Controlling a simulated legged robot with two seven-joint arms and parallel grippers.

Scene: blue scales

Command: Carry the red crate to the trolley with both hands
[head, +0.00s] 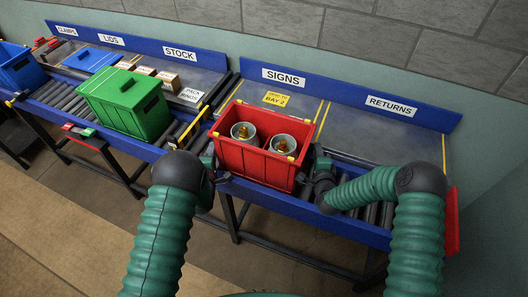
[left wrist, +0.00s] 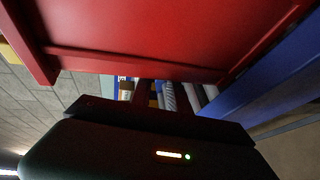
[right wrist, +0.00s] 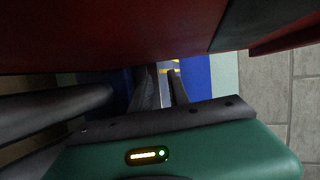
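The red crate (head: 255,166) stands upright on the roller conveyor, with yellow marks at its rim. Two grey metal cylinders with brassy tops (head: 243,132) (head: 284,145) stand inside it. My left gripper (head: 218,174) is at the crate's left end, and my right gripper (head: 306,172) is at its right end. The crate's red wall fills the upper part of the left wrist view (left wrist: 170,35) and the right wrist view (right wrist: 110,30). The fingertips are mostly hidden against the crate, so their grip does not show. No trolley is in view.
The blue back rail (head: 340,95) carries signs, including SIGNS and RETURNS. Rollers right of the crate are partly covered by my right arm. Open floor (head: 70,215) lies at front left.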

